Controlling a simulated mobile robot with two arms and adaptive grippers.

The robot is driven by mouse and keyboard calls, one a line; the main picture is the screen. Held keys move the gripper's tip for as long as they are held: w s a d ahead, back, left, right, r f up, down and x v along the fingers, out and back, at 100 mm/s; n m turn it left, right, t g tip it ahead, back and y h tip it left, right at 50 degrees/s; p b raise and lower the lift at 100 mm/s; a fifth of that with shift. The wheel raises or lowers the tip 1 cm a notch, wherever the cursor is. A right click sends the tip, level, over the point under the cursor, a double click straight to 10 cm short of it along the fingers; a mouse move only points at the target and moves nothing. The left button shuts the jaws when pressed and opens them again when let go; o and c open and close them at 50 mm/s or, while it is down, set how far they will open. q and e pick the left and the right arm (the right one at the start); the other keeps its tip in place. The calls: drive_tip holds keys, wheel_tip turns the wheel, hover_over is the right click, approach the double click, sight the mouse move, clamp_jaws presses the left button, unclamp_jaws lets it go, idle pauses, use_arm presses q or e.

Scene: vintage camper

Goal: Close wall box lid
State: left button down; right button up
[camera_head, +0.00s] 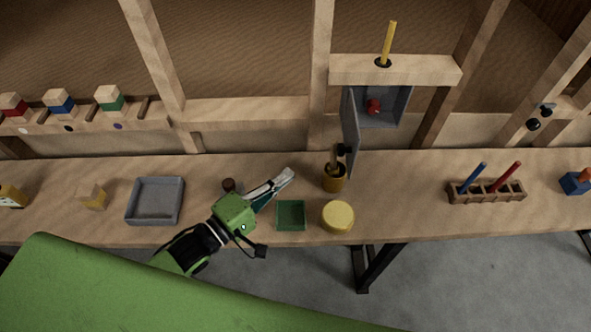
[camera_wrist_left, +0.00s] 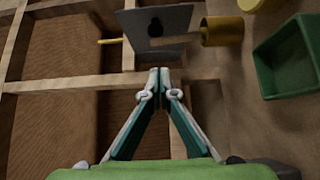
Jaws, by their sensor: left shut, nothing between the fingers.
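The grey wall box (camera_head: 389,106) is fixed to the wooden wall frame, with a red object (camera_head: 373,106) inside. Its grey lid (camera_head: 350,115) stands open, swung out from the box's left side, with a black knob (camera_head: 343,149) on its outer face. In the left wrist view the lid (camera_wrist_left: 178,22) and knob (camera_wrist_left: 155,27) show beyond the fingertips. My left gripper (camera_head: 287,175) is shut and empty, left of the lid and apart from it; its fingertips meet in the left wrist view (camera_wrist_left: 160,72). My right gripper is not in view.
A yellow-brown cup (camera_head: 334,180) holding something stands below the lid. A yellow round container (camera_head: 338,216), green tray (camera_head: 291,215) and grey tray (camera_head: 155,201) are on the bench. A yellow peg (camera_head: 389,45) stands in the beam above the box. A peg rack (camera_head: 486,192) is at right.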

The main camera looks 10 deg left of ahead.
use_arm(q)
drive_tip(key=p+x, duration=0.1)
drive_tip(key=x, duration=0.2)
drive_tip(key=d+x, duration=0.1)
drive_tip(key=x, duration=0.3)
drive_tip(key=s+p+x, duration=0.1)
drive_tip(key=x, duration=0.2)
drive_tip(key=shift+w+d+r+p, duration=0.1)
drive_tip(key=shift+w+d+p, duration=0.1)
drive_tip(key=shift+d+p, duration=0.2)
drive_tip(key=shift+d, duration=0.7)
